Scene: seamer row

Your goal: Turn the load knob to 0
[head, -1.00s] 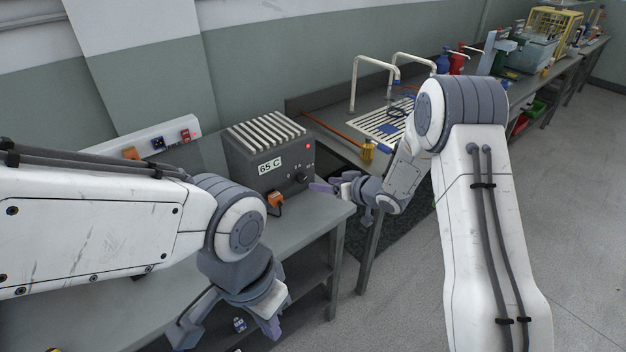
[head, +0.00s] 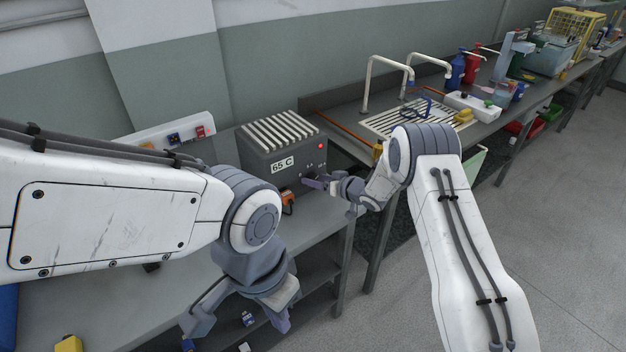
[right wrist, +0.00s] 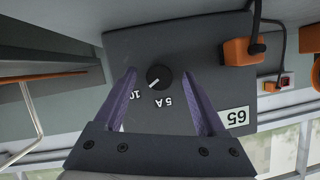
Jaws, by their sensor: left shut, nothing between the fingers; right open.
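The load knob (right wrist: 160,77) is a round black knob on the front of a grey box (head: 262,160) with a "65 C" label. In the right wrist view its white pointer slants to the lower left, toward the upside-down "10" and away from the "5 A" mark. My right gripper (right wrist: 162,97) is open, with one purple finger on each side of the knob and a gap to both. In the head view my right gripper (head: 308,183) is at the box's front and partly hides the panel. My left gripper (head: 282,318) is shut and empty, low by the bench front.
An orange plug (right wrist: 240,50) with a dark cable sits on the box panel beside the knob. Behind are a wall socket strip (head: 170,134) and a sink with taps (head: 385,75). A yellow object (head: 68,344) lies at the lower left. The floor at right is clear.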

